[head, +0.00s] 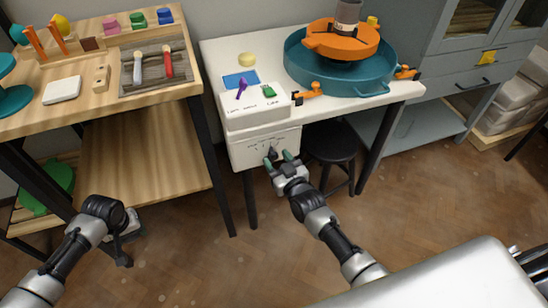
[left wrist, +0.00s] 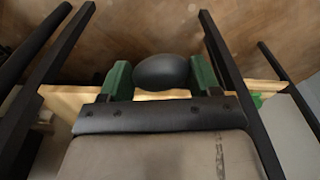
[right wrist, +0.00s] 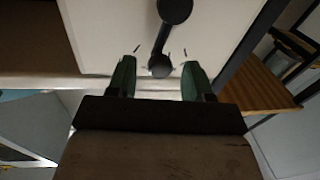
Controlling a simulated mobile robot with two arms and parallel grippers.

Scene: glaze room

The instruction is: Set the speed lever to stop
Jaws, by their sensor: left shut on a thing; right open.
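The dark lever (right wrist: 163,38) with a round knob sits on a white front panel (head: 256,148), with small tick marks around its pivot. In the head view its knob (head: 271,153) shows beside my right fingers. My right gripper (head: 281,160) is open at the panel. In the right wrist view its green fingertips (right wrist: 159,78) stand on either side of the lever's pivot end, apart from it. My left gripper (head: 122,250) is low at the left; its fingers (left wrist: 162,78) are shut on a dark rounded thing (left wrist: 162,70), whose identity I cannot tell.
A white box (head: 255,108) with a purple lever (head: 241,88) and a green switch (head: 269,91) is above the panel. A teal basin (head: 345,82) with an orange wheel stands right of it. A black stool (head: 334,140) is close right of my right gripper. A wooden bench (head: 190,85) stands left.

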